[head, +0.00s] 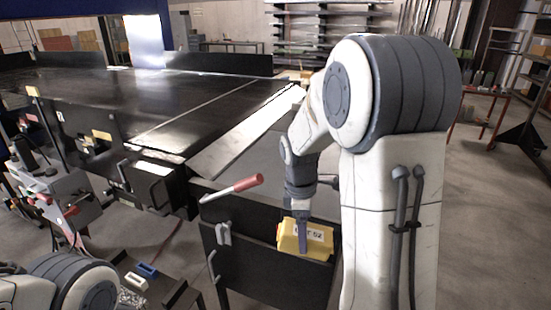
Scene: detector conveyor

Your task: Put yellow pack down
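The gripper appears shut on the pack. I cannot tell whether the pack touches anything beneath it. My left arm shows only at the lower left corner, and its gripper is out of view.
A dark conveyor belt (110,90) fills the upper left. A red-tipped lever (236,187) sticks out above the black panel (255,270), left of the pack. A low dark stand (182,292) with a blue item (147,270) is at the lower left. Open floor lies on the right.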

